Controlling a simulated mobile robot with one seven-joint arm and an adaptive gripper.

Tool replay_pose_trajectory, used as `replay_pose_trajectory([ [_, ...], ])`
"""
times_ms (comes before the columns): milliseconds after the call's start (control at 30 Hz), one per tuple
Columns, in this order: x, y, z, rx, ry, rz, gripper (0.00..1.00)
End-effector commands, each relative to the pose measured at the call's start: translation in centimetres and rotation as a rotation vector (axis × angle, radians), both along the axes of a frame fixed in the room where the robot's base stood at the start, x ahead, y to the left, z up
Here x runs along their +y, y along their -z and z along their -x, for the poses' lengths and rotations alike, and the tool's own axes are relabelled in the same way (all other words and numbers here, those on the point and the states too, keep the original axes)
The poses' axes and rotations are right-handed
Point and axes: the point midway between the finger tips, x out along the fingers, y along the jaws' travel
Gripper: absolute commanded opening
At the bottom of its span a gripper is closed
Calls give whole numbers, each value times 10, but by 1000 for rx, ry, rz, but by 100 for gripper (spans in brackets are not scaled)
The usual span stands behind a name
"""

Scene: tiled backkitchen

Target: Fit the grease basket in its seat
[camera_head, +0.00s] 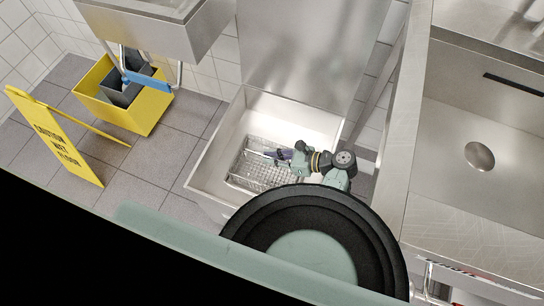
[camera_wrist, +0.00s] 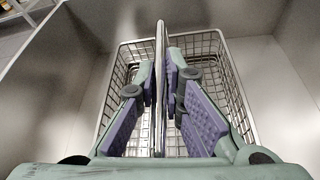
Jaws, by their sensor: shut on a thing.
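The grease basket (camera_head: 262,177) is a wire mesh basket low inside the open steel box (camera_head: 214,147) in the head view. In the wrist view the basket (camera_wrist: 214,42) lies below my gripper, its wire rim and mesh walls showing around the fingers. My gripper (camera_head: 284,155) reaches down into the box. In the wrist view my gripper (camera_wrist: 160,82) has its purple pads shut on the basket's upright metal handle (camera_wrist: 160,40), which runs between them. The basket's underside and its seat are hidden, so I cannot tell whether it touches the bottom.
The steel box walls (camera_wrist: 275,75) stand close around the basket. A yellow mop bucket (camera_head: 150,110) and a yellow wet-floor sign (camera_head: 58,140) stand on the tiles at left. A steel sink counter (camera_head: 455,205) is at right.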

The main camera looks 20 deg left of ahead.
Motion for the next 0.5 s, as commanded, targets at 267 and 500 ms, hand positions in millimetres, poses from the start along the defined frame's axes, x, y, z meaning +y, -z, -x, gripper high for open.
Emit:
replay_pose_trajectory([
  [267,0,3,-1,-2,0,-2,0],
  [500,0,4,-1,-2,0,-1,20],
])
